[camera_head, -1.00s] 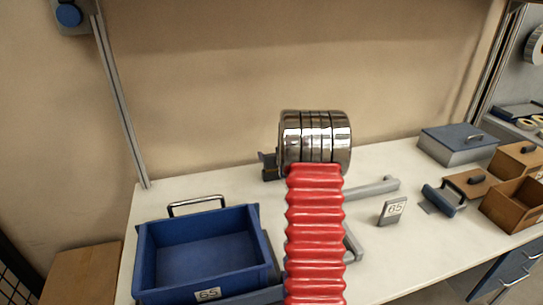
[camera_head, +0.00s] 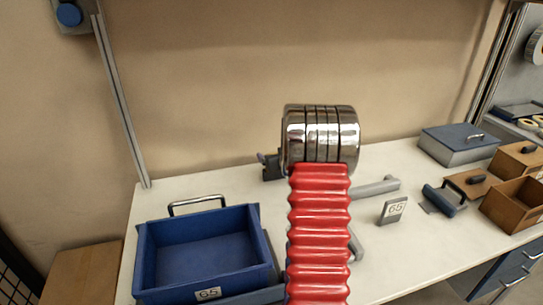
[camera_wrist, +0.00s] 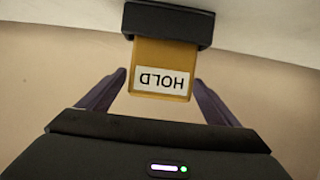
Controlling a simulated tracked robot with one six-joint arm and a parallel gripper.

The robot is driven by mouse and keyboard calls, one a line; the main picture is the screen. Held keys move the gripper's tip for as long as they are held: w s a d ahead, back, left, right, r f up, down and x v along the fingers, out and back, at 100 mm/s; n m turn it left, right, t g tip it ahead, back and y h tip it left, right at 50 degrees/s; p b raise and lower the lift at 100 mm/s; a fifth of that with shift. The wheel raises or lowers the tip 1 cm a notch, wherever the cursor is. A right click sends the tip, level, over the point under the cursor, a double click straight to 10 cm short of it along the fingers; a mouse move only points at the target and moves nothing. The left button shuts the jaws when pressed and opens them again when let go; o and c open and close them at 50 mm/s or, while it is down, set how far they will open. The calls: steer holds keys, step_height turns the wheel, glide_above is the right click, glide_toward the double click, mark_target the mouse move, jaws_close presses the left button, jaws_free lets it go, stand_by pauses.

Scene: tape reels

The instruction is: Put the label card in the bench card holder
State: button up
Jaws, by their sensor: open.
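The label card (camera_wrist: 160,82) is ochre with a white strip reading HOLD, upside down in the wrist view. Its upper edge in that view meets a dark block, which looks like the bench card holder (camera_wrist: 168,24); the card seems seated in it, though the slot is hidden. My gripper (camera_wrist: 160,78) is open, one dark finger on each side of the card, with visible gaps to both edges. A small dark piece (camera_head: 271,167) beside the arm there may be the holder; I cannot tell.
A blue open bin (camera_head: 205,250) labelled 65 stands left on the white bench. Right of my arm are a small 65 stand (camera_head: 393,210), a grey bar (camera_head: 376,188), a blue-handled tool (camera_head: 444,200), wooden boxes (camera_head: 515,204) and a grey-blue box (camera_head: 458,145).

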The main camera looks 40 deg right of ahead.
steer(key=v, duration=0.9)
steer(key=shift+s+a, duration=0.1)
stand_by(0.5)
steer(key=s+a+r+n+g, duration=0.1)
steer(key=a+r, duration=0.2)
steer(key=a, duration=0.4)
steer(key=s+a+r+g+y, duration=0.1)
steer(key=a+r, duration=0.2)
steer(key=a, duration=0.5)
steer(key=s+a+r+n+g, duration=0.1)
steer(key=a+r, duration=0.3)
steer(key=a, duration=0.3)
steer(key=s+a+n+g+y, duration=0.1)
steer(key=s+a+n+y, duration=0.1)
steer(key=s+a, duration=0.7)
steer(key=s+a+f+n+g+y, duration=0.1)
steer(key=s+a+g+y, duration=0.1)
steer(key=s+a, duration=0.8)
steer(key=a+y, duration=0.1)
steer(key=a, duration=0.5)
steer(key=shift+s+a+n, duration=0.3)
steer(key=shift+a+n, duration=0.05)
steer(key=shift+n, duration=0.05)
